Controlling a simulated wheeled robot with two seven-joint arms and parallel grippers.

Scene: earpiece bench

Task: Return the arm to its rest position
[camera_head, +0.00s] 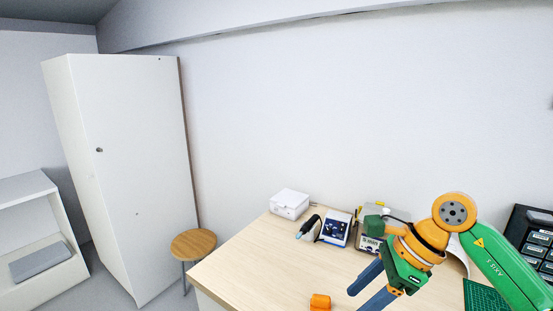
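My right arm (495,265), green and orange, comes in from the right edge over the bench (260,255). Its gripper (357,301) points down and to the left above the bench top. The two dark blue fingers are apart, with nothing visible between them. The lower finger runs to the bottom edge of the picture. My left gripper is not in view.
A small orange thing (320,302) is at the bench front. A white box (290,203), a dark-and-white tool (309,227) and a blue-and-white device (336,227) stand at the back. Dark drawers (533,240) and a green mat (484,297) are right. A stool (193,244) stands left.

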